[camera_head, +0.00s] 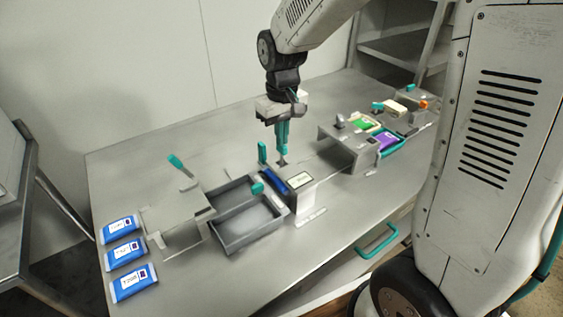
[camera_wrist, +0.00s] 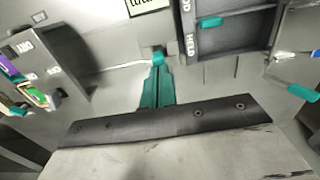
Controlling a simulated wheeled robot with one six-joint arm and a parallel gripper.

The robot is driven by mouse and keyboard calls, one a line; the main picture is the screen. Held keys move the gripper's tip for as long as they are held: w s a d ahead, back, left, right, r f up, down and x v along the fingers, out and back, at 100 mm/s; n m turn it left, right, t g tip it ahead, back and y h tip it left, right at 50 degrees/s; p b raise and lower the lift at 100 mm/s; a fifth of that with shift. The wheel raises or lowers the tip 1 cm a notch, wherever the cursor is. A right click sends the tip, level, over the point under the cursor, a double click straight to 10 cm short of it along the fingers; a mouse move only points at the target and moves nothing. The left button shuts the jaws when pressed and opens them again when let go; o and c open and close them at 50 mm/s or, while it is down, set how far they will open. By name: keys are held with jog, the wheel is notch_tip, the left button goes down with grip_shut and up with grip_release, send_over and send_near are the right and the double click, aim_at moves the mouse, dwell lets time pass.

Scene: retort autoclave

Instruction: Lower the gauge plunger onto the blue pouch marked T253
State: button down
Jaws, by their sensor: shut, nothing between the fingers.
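My gripper (camera_head: 283,148) points down with its teal fingers together and nothing between them. It is at the back edge of the gauge (camera_head: 309,190), a grey block with a white display. In the wrist view the fingers (camera_wrist: 157,88) end close to a small teal knob (camera_wrist: 158,57); I cannot tell whether they touch it. A blue piece (camera_head: 272,184) lies at the gauge's left side, partly hidden. Three blue pouches with white labels lie at the table's left: back (camera_head: 119,229), middle (camera_head: 124,251) and front (camera_head: 134,283). Their marks are too small to read surely.
A grey two-part tray (camera_head: 245,240) stands left of the gauge. A grey plate with a teal handle (camera_head: 180,164) lies farther left. Grey fixtures with a green and a purple pouch (camera_head: 389,140) stand at the right. The back left of the table is clear.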

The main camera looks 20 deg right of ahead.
jog(key=shift+f, duration=0.35)
jog(key=shift+r, duration=3.55)
jog(key=s+d+r+m, duration=0.1)
jog(key=s+r, duration=0.1)
jog(key=s, duration=1)
jog(key=s+d+r+m+t, duration=0.1)
jog(key=s+d+r, duration=0.1)
jog(key=s, duration=1.1)
jog(key=shift+r, duration=0.5)
jog(key=shift+d, duration=0.15)
